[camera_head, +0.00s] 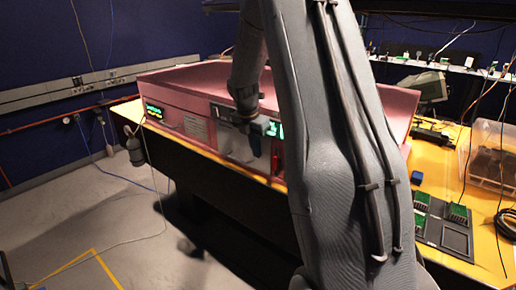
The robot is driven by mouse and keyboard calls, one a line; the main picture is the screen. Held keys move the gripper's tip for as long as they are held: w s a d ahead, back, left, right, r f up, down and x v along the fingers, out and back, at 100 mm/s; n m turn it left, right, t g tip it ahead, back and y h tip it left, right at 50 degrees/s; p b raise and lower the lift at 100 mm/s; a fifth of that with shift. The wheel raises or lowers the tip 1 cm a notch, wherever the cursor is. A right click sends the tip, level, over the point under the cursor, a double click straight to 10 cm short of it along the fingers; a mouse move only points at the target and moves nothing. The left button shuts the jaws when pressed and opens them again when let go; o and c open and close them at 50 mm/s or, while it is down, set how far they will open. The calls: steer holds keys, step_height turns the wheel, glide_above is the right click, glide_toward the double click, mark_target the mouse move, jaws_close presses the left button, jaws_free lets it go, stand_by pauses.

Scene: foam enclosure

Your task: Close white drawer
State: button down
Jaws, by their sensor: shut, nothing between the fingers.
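The pink foam enclosure (175,82) stands on a yellow table. A pale, whitish panel (232,147) in its front wall looks like the white drawer front. It is small and partly hidden by my gripper, so I cannot tell how far it stands open. My gripper (255,152) is shut and empty, with its fingers pointing down in front of the right part of this panel. I cannot tell whether it touches the panel. My arm hides the right part of the enclosure's front.
A red item (276,158) is just right of my gripper. A clear bin (490,155) and a dark tray (443,225) with green boards stand at right.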

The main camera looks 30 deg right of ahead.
steer(key=s+a+r+b, duration=0.1)
steer(key=a+r+b, duration=0.1)
steer(key=a+r, duration=0.3)
steer(key=v, duration=0.4)
steer(key=shift+s+d+r+b, duration=0.2)
steer(key=shift+d+r+b, duration=0.05)
steer(key=shift+r+b, duration=0.15)
